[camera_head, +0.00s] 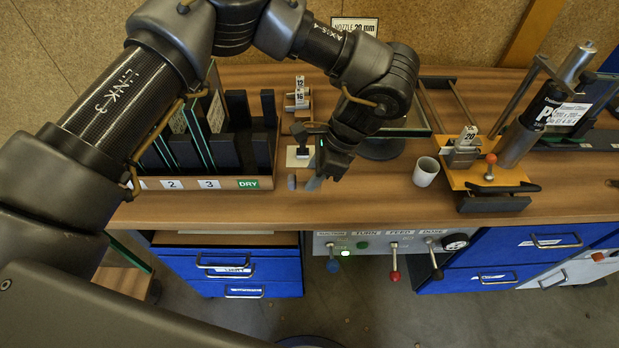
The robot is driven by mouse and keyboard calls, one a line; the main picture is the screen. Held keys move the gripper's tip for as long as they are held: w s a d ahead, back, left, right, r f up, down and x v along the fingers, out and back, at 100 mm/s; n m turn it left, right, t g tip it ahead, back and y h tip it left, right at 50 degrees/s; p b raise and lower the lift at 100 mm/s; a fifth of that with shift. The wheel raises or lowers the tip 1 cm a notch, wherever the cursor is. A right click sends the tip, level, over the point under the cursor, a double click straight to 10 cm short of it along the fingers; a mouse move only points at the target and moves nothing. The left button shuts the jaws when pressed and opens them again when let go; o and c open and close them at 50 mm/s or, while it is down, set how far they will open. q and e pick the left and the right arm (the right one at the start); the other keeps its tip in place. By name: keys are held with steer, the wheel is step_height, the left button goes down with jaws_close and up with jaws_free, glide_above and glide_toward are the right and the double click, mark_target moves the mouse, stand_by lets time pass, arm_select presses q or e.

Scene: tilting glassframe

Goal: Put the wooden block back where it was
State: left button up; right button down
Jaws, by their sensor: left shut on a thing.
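My left gripper (325,164) reaches down over the wooden bench, right of the slotted rack. It is shut on a small piece (313,184) at its fingertips. This piece looks grey, is mostly hidden by the gripper, and appears to be the wooden block; its grain cannot be made out. It is low over the bench top; whether it touches cannot be told. A small grey piece (291,182) stands just left of it. A pale square plate (298,157) lies behind. A glass frame (400,124) on a dark round base (382,149) is partly behind my left arm. My right gripper is not in view.
The rack (262,165) with dark slabs and glass panes stands at left. A white cup (426,171) and a yellow-based fixture (490,182) stand at right. Small 12 and 16 labelled pieces (300,92) are behind. The bench's front (400,208) is clear above the lever panel (390,245).

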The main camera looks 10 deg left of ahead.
arm_select(q)
steer(key=shift+w+a+f, duration=0.25)
steer(key=shift+a+f, duration=0.05)
steer(key=shift+f, duration=0.15)
steer(key=shift+w+a+f, duration=0.1)
steer(key=shift+a+f, duration=0.05)
steer(key=shift+f, duration=0.1)
step_height(320, 180, down, 3)
steer(key=shift+w+a+f+p, duration=0.1)
steer(key=shift+w+a+p, duration=0.05)
steer(key=shift+p, duration=0.55)
steer(key=shift+f, duration=0.15)
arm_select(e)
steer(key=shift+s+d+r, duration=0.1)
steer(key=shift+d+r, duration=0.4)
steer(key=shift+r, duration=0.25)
arm_select(q)
steer(key=shift+f, duration=0.15)
steer(key=o, duration=0.9)
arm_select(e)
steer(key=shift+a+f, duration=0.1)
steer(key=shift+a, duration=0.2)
